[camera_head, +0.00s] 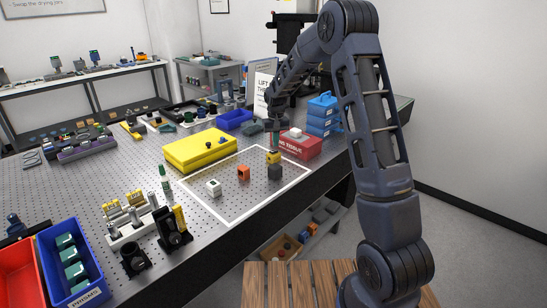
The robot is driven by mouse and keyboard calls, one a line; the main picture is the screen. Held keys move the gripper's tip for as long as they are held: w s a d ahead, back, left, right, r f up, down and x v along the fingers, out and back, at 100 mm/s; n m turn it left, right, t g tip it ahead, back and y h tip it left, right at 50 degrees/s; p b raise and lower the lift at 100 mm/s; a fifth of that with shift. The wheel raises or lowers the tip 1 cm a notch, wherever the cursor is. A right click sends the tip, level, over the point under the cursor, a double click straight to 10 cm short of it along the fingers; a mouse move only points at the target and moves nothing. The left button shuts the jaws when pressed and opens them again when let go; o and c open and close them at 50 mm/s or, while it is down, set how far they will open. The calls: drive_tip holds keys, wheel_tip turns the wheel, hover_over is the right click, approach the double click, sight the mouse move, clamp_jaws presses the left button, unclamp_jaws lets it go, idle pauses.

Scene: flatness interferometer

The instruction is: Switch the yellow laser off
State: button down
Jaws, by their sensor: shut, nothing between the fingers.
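A large flat yellow box (200,152), which looks like the yellow laser, lies on the perforated optical table (128,188). Small dark knobs or switches (209,145) show on its top; their setting is too small to tell. My gripper (275,138) points down to the right of the yellow box, apart from it. I cannot tell whether the fingertips touch anything.
A white outline (225,223) on the table encloses an orange cube (243,173) and a white cube (213,188). A red tissue box (301,145) and blue stacked drawers (322,117) stand right of my gripper. Optical mounts (172,226) stand front left.

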drive_tip(key=shift+r, duration=2.55)
drive_tip(key=s+d+r+m+t, duration=0.1)
drive_tip(key=s+d+r+t, duration=0.1)
drive_tip(key=s+d+r, duration=1.5)
drive_tip(key=s+d+m+t, duration=0.1)
drive_tip(key=s+d, duration=0.2)
drive_tip(key=s, duration=1)
drive_tip(key=s+d+f+m+t, duration=0.1)
drive_tip(key=s+d, duration=0.3)
drive_tip(key=s, duration=0.8)
drive_tip(key=shift+s+d+t, duration=0.25)
drive_tip(key=shift+s+t, duration=0.05)
drive_tip(key=shift+s, duration=0.1)
